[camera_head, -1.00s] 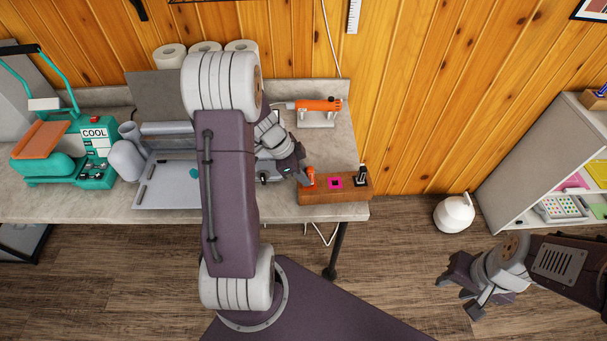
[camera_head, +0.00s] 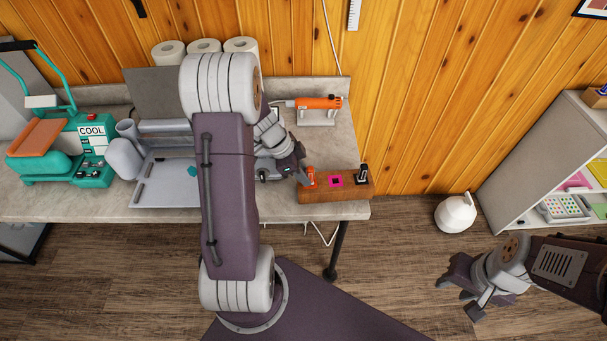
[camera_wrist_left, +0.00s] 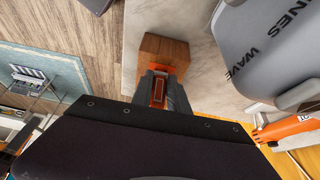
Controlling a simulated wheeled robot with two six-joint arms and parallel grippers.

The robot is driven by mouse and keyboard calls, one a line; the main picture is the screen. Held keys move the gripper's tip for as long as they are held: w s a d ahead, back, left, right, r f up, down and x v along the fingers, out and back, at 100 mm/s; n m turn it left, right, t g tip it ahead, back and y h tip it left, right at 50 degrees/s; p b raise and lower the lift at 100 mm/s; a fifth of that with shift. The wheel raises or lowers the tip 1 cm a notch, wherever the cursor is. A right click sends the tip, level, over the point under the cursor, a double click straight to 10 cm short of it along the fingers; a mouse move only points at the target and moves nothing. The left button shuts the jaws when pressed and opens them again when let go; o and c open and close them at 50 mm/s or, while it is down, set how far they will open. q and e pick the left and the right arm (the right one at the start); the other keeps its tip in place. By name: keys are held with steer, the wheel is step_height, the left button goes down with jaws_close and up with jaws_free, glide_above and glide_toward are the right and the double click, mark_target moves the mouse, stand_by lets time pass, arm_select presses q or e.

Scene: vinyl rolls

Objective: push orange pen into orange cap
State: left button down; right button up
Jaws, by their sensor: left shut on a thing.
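A wooden block (camera_head: 322,196) sits at the right front of the counter and also shows in the left wrist view (camera_wrist_left: 166,50). At its left end is the orange pen (camera_head: 311,178), standing about upright. My left gripper (camera_head: 304,180) is at that end, shut on the orange pen, which shows between the fingers in the left wrist view (camera_wrist_left: 158,90). The orange cap is not distinguishable, and how deep the pen sits is hidden. A pink square (camera_head: 336,181) and a black pen-like item (camera_head: 362,174) are on the block. My right gripper (camera_head: 468,291) is open and empty over the floor.
An orange tool (camera_head: 320,104) on a stand is at the back of the counter. A grey machine (camera_head: 165,180) and a teal machine (camera_head: 80,150) are to the left. Paper rolls (camera_head: 204,46) stand behind. A white jug (camera_head: 455,213) is on the floor near a shelf (camera_head: 530,160).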

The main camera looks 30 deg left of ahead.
arm_select(q)
steer(key=shift+f, duration=0.1)
steer(key=shift+f+b, duration=0.2)
steer(key=shift+b, duration=0.4)
steer(key=shift+s+f+b, duration=0.1)
steer(key=shift+b, duration=0.4)
steer(key=shift+d, duration=0.1)
stand_by(0.4)
steer(key=c, duration=1.3)
jaws_free()
steer(key=shift+o, duration=0.5)
